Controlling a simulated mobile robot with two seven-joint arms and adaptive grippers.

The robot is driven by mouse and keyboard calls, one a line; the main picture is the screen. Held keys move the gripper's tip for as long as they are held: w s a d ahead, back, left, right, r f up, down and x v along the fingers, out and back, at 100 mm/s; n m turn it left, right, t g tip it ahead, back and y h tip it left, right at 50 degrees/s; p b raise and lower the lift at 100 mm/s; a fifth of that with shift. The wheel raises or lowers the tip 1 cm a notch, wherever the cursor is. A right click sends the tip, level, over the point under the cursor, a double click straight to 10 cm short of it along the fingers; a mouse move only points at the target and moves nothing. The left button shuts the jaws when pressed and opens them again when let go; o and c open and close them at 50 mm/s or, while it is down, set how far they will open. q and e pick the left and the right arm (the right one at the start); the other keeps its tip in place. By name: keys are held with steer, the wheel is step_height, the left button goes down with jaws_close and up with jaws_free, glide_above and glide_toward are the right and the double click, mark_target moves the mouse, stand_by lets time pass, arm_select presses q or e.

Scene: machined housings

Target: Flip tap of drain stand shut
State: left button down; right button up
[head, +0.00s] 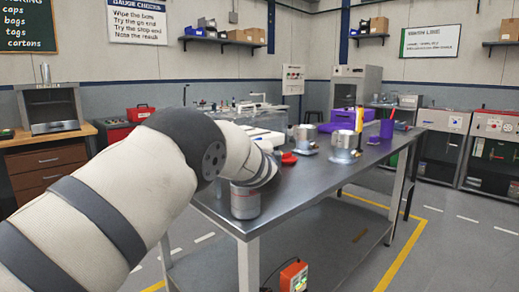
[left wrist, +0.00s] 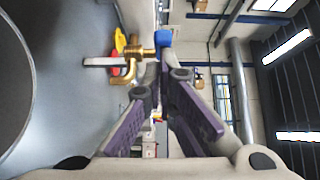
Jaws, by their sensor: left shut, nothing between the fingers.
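In the left wrist view, a brass tap (left wrist: 132,63) with a blue handle piece (left wrist: 163,37) shows just beyond my fingertips, joined to a pale bar. The picture is turned on its side, so the handle's true position is hard to judge. My left gripper (left wrist: 163,84) is shut and empty, its fingers pointing toward the tap; I cannot tell whether they touch it. In the head view my left arm hides the gripper and the tap. My right gripper is in neither view.
The steel workbench (head: 320,190) holds a grey cylinder (head: 245,202) near its front-left corner, a red object (head: 289,158), shiny metal housings (head: 345,147), a purple bin (head: 343,118) and a purple cup (head: 386,129). Its front-right surface is mostly bare.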

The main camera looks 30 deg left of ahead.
arm_select(q)
steer(key=shift+s+a, duration=0.3)
steer(key=shift+a, duration=0.6)
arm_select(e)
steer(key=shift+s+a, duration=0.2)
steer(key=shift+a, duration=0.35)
arm_select(q)
steer(key=shift+a, duration=0.2)
steer(key=shift+s, duration=0.1)
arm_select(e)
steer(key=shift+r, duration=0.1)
